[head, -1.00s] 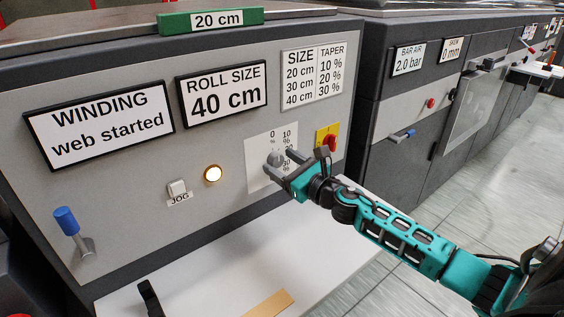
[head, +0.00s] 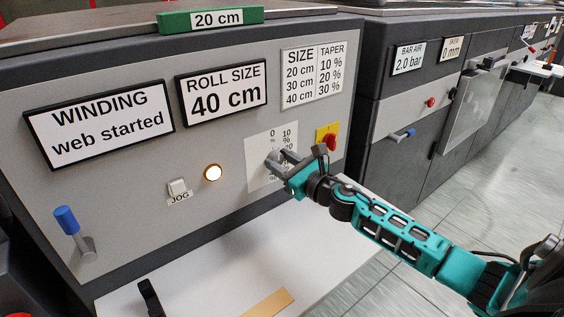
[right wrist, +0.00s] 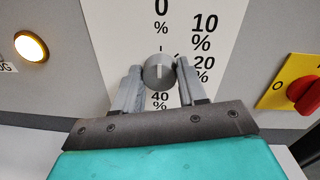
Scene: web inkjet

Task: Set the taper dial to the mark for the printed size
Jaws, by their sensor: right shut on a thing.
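The taper dial (right wrist: 159,68) is a round grey knob on a white scale plate (right wrist: 118,30). My right gripper (right wrist: 160,80) is shut on it, one finger on each side; the gripper (head: 280,163) also shows in the head view. The scale shows 0 % at the top, 10 % and 20 % at the right, and 40 % at the bottom. The 30 % mark is hidden by a finger. A light line on the knob looks roughly vertical; I cannot tell which end points. The ROLL SIZE sign (head: 223,92) reads 40 cm. The size table (head: 313,74) pairs 40 cm with 30 %.
A green tag (head: 211,19) on top reads 20 cm. A red and yellow switch (head: 327,138) is close right of the dial. A lit round lamp (head: 213,173), a JOG button (head: 177,188) and a blue-tipped lever (head: 67,221) are left. A white shelf (head: 210,275) juts out below.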

